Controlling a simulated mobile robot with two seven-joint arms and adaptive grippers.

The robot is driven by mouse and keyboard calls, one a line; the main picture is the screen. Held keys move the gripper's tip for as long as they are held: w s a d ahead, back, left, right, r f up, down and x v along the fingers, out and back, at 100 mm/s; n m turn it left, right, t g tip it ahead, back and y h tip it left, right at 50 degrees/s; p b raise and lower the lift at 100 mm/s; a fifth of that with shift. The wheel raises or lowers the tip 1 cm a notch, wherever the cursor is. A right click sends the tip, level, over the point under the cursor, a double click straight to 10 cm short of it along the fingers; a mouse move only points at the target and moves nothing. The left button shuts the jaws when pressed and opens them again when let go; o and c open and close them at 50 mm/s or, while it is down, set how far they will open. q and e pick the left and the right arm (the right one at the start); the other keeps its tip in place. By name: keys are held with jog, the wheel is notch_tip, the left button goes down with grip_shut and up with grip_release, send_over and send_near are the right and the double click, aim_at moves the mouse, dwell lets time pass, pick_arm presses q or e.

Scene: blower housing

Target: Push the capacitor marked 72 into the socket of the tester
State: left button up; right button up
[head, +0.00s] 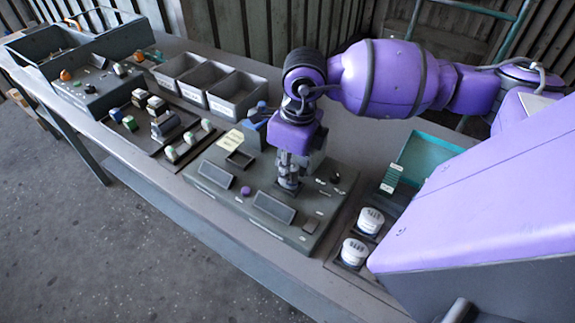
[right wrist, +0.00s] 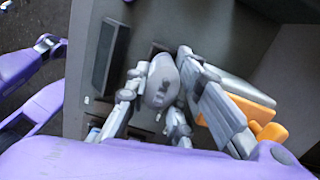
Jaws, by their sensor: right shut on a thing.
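The tester (head: 228,205) is a wide dark grey panel with sloped faces, on the bench in the head view. My right gripper (head: 289,183) points down over its right half. In the right wrist view my right gripper (right wrist: 155,100) is shut on a grey, rounded capacitor (right wrist: 162,78). I cannot read a mark on it. The fingers hide most of the capacitor in the head view. They also hide the spot under it, so I cannot tell whether it is in a socket. My left gripper is not in view.
Open grey bins (head: 235,95) stand behind the tester. A tray of small parts (head: 165,128) lies to its left. Two white round meters (head: 370,220) and a teal tray (head: 425,155) are to its right. An orange thing (right wrist: 258,118) shows beside the fingers.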

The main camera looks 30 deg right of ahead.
jog(key=shift+f, duration=0.55)
jog(key=o, duration=1)
jog(key=r, duration=0.8)
jog(key=s+r, duration=0.1)
jog(key=r, duration=0.3)
jog(key=shift+d, duration=0.4)
